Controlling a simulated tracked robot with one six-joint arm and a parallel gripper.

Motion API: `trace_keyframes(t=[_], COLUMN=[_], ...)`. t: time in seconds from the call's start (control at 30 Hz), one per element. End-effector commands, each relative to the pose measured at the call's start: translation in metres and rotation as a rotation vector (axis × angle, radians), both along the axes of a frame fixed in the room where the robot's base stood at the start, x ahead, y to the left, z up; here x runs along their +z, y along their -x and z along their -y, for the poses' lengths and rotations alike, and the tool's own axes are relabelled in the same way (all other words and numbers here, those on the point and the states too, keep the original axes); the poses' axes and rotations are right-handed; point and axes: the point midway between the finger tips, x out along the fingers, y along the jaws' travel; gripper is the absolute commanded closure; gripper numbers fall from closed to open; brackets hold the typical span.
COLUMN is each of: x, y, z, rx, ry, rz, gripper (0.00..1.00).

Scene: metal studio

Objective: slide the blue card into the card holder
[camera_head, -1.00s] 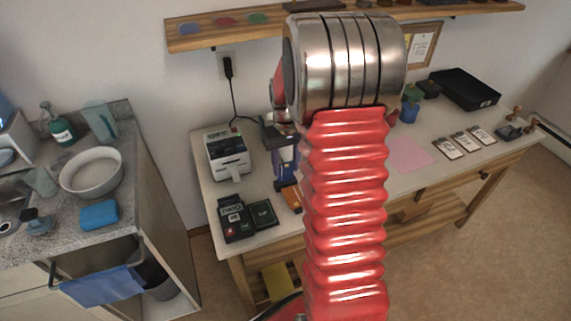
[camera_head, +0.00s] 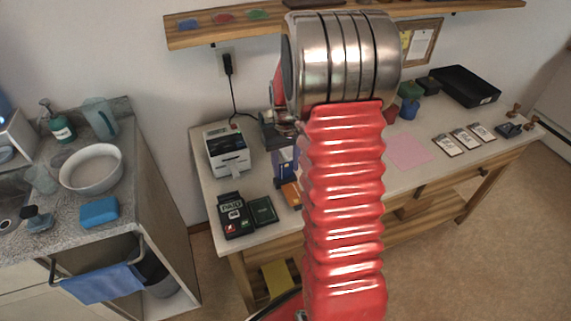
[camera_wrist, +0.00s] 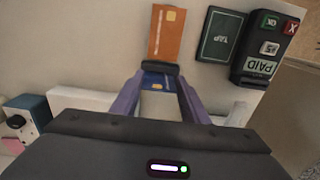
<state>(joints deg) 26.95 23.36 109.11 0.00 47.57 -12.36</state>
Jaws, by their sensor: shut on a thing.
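The blue card (camera_wrist: 158,81) shows between my gripper's fingers in the wrist view, with part of it hidden. My gripper (camera_wrist: 160,70) has purple fingers that close in toward a dark bar at their tips; it is shut on the blue card. An orange, card-like flat piece (camera_wrist: 166,35) with a small yellow patch lies just beyond the tips. I cannot tell for certain which part is the card holder. My red arm hides much of this area in the head view.
A black PAID terminal (camera_wrist: 266,49) and a dark TAP pad (camera_wrist: 221,36) lie beside the orange piece. A white printer-like machine (camera_head: 227,150) stands behind them. A pink sheet (camera_head: 408,151) and several small cards lie farther right on the table. A wooden shelf (camera_head: 200,36) hangs above.

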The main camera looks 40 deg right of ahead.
Motion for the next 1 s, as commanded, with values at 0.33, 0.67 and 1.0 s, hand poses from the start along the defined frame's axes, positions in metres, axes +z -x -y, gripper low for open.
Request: trace_keyframes(t=[0.33,0.67,1.0], x=[-0.0049,-0.0087,-0.0088], y=[-0.0002,-0.0004,-0.0004], z=[-0.0001,-0.0003,-0.0004], rx=[0.001,0.001,0.001], ry=[0.000,0.000,0.000], rz=[0.001,0.001,0.001], gripper=[0.80,0.80,0.80])
